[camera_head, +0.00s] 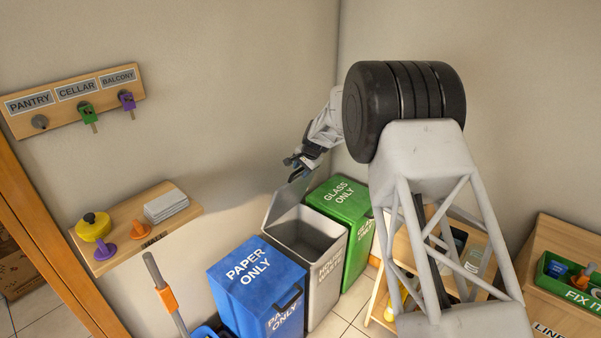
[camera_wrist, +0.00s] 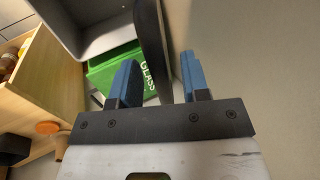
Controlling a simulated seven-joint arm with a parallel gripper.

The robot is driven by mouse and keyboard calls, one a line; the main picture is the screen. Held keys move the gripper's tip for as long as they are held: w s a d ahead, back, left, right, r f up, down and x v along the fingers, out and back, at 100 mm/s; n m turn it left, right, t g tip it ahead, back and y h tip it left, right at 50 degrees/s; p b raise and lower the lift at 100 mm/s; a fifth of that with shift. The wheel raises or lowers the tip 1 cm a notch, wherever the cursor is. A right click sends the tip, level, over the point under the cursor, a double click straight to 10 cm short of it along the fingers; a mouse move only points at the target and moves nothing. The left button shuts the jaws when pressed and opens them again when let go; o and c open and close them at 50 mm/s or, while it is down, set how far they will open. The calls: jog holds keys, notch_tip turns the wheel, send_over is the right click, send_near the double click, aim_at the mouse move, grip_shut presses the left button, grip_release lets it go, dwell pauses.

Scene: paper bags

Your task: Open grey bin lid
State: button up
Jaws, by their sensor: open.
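The grey bin (camera_head: 328,262) stands between a blue and a green bin against the wall. Its lid (camera_head: 285,201) is raised steeply on the wall side, and the bin's open mouth shows. My gripper (camera_head: 298,172) is at the lid's upper edge. In the wrist view the blue fingers of my gripper (camera_wrist: 160,62) are apart, with the dark, edge-on lid (camera_wrist: 153,45) between them. I cannot tell whether either finger touches it. The grey bin (camera_wrist: 95,42) also shows at the top left of the wrist view.
The blue paper bin (camera_head: 243,284) is left of the grey bin, the green glass bin (camera_head: 345,200) right. A wall shelf (camera_head: 125,240) with a yellow pot and grey stack is at left. A wooden cabinet (camera_head: 405,255) stands right. A broom-like handle (camera_head: 163,290) rises in front.

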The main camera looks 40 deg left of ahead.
jog(key=shift+v, duration=2.7)
